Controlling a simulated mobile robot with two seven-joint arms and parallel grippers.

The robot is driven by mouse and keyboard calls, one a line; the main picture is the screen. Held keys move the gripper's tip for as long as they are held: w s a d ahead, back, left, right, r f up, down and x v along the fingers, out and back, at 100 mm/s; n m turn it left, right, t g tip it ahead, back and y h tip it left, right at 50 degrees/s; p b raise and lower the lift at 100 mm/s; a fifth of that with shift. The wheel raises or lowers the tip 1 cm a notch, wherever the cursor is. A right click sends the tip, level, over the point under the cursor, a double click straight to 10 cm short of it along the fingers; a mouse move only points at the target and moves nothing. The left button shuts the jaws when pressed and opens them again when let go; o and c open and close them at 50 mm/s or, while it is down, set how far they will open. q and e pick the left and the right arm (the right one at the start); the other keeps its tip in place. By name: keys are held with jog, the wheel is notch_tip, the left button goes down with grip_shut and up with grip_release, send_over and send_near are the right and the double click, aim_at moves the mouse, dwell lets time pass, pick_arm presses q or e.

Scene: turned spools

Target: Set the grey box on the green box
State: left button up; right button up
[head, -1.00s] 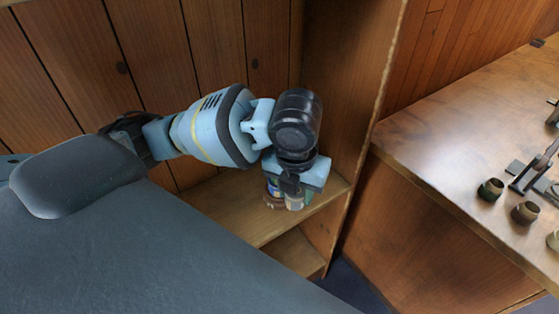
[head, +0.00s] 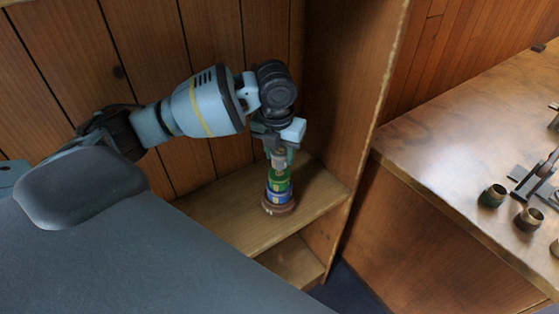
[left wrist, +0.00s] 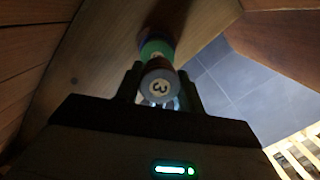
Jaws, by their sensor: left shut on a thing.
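The grey box (head: 278,161) is between the fingers of my left gripper (head: 279,152), which is shut on it. The green box (head: 278,181) stands in a stack on the shelf, directly below the grey box in the head view. Part of the green box (left wrist: 155,48) shows beyond the grey one in the left wrist view. I cannot tell whether the two touch. My right gripper is not in view.
Under the green box are a blue box (head: 277,196) and a round brown base (head: 279,208) on the wooden shelf (head: 225,213). The cabinet's side wall (head: 345,120) is close on the right. A wooden table (head: 445,140) with small cups (head: 493,196) stands further right.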

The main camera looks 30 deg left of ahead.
aim_at(279, 162)
pick_arm(q)
jog(key=shift+w+a+f, duration=0.2)
jog(key=shift+f, duration=1.6)
jog(key=shift+f, duration=0.15)
jog(key=o, duration=0.9)
jog(key=shift+o, duration=0.2)
jog(key=r, duration=0.4)
jog(key=s+r, duration=0.1)
jog(key=r, duration=0.7)
jog(key=shift+s+d+r+p, duration=0.1)
jog(key=shift+s+d+p, duration=0.1)
jog(key=shift+p, duration=0.2)
